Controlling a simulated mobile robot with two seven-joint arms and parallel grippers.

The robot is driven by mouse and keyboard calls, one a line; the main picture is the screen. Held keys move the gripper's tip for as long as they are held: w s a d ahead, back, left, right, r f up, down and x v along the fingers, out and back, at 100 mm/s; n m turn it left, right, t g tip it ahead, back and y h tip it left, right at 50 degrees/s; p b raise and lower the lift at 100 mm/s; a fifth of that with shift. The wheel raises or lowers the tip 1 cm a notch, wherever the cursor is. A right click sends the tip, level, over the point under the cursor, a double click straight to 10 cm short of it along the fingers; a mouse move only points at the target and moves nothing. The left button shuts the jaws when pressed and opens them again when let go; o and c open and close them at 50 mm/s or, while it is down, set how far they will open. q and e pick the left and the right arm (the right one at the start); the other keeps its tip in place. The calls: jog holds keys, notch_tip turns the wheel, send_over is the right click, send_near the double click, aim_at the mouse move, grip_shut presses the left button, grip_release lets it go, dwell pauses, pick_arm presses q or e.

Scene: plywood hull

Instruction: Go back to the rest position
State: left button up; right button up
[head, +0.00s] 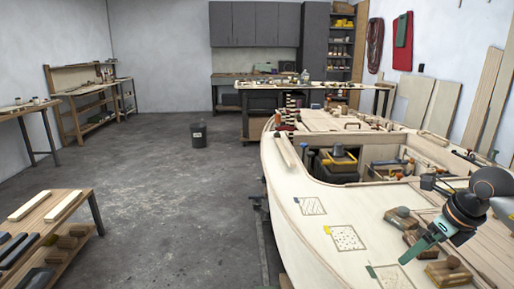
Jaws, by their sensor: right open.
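My right gripper (419,246) comes in from the right edge, over the pale plywood hull deck (312,238). Its jaws are open, seen nearly edge-on, with teal parts pointing down and to the left. I cannot tell how far they are above the deck. Wooden sanding-block-like pieces (449,271) lie just below and right of the gripper. My left gripper is not in view.
The hull's open cockpit (337,164) holds dark boxes and tools. Patterned square patches (347,238) mark the deck. A low wooden bench (62,212) stands at left, a dark bin (199,136) on the floor. The grey floor (170,225) between is clear.

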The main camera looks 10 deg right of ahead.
jog(key=a+f+m+t+y+p, duration=0.1)
jog(key=a+m+t+y+p, duration=0.45)
jog(key=a, duration=0.85)
jog(key=a+f+m+g+y, duration=0.1)
jog(key=a+m+y, duration=0.2)
jog(key=a+y, duration=0.8)
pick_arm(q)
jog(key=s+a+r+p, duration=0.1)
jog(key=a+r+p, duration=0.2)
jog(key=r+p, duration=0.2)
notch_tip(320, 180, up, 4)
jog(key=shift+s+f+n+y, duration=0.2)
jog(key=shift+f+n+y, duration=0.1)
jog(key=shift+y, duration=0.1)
pick_arm(e)
jog(key=s+a+f+m+h, duration=0.1)
jog(key=s+f+m+h, duration=0.6)
jog(key=f+m, duration=0.3)
jog(key=s+a+f+m+h, duration=0.1)
jog(key=s+f+m+h, duration=0.7)
jog(key=m, duration=1)
notch_tip(320, 180, down, 2)
jog(key=shift+s+f+t, duration=0.1)
jog(key=shift+s+t, duration=0.35)
jog(key=shift+s, duration=0.45)
jog(key=shift+h, duration=0.25)
